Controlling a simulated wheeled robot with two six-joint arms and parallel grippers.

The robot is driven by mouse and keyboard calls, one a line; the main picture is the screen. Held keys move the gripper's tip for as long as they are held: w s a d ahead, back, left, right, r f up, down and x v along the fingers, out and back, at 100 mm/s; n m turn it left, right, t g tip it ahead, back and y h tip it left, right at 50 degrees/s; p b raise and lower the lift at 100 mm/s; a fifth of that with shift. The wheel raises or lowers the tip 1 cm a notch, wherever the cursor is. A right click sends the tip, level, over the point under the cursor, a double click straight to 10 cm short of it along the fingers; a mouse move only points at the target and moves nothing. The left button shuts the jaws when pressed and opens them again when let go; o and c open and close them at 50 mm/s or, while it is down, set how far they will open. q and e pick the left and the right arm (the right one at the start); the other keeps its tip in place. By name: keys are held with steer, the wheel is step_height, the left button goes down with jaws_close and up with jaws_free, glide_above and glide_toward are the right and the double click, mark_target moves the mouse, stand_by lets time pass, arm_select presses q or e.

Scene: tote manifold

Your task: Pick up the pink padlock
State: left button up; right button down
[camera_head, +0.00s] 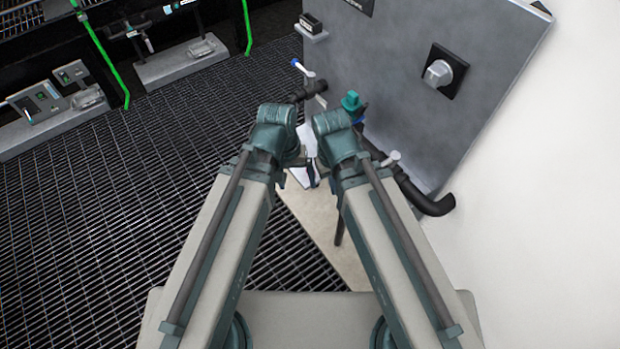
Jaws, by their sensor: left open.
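I see no pink padlock in the head view. My left gripper (309,174) shows only in small part, between the two forearms and below the wrists. It is open, and I see nothing held in it. My right arm comes in from the lower right, and its wrist hides the right gripper.
A grey panel (420,85) with a round knob (438,73) stands ahead to the right. Dark pipes (432,204) with a teal-handled valve (351,101) run along its lower edge, close to my wrists. Grating floor (80,230) lies open at left. A white wall (560,200) closes the right.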

arm_select(q)
steer(key=w+d+f+n+t+h+b, duration=0.1)
steer(key=w+f+n+h+b, duration=0.15)
steer(key=f+b, duration=0.45)
steer(key=w+d+f+n+h+b, duration=0.15)
steer(key=f+n+b, duration=0.25)
steer(key=f+b, duration=0.4)
steer(key=n+t+h+b, duration=0.9)
steer(key=n+b, duration=1)
steer(key=b, duration=1.6)
glide_toward(300, 181)
step_height(300, 181, up, 2)
steer(key=d, duration=0.1)
steer(key=shift+t+y, duration=0.3)
steer(key=x, duration=0.9)
steer(key=shift+w+r, duration=0.2)
steer(key=shift+r, duration=0.1)
steer(key=shift+r+x, duration=0.2)
steer(key=shift+x, duration=1.1)
steer(key=shift+r+x, duration=0.25)
steer(key=shift+x, duration=1.05)
steer(key=shift+s, duration=0.1)
jaws_close()
